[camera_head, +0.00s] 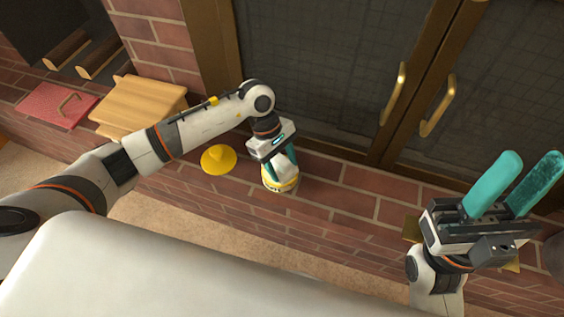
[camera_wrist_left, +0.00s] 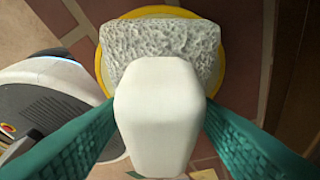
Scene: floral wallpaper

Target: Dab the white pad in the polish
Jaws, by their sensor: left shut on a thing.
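My left gripper (camera_head: 280,164) is shut on a white block-shaped handle (camera_wrist_left: 158,110), seen between its teal fingers in the left wrist view. A grey-white, rough-textured pad (camera_wrist_left: 160,42) sits at the far end of the handle. Beyond the pad is a round yellow-rimmed tin (camera_wrist_left: 229,50), apparently the polish; it also shows on the brick ledge in the head view (camera_head: 281,187). The pad overlaps the tin's opening from above; I cannot tell whether it touches the polish. My right gripper (camera_head: 526,172) is open and empty at the right.
A yellow domed disc (camera_head: 219,160) lies on the brick ledge (camera_head: 340,190) left of the tin. Dark doors with brass handles (camera_head: 437,106) stand behind.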

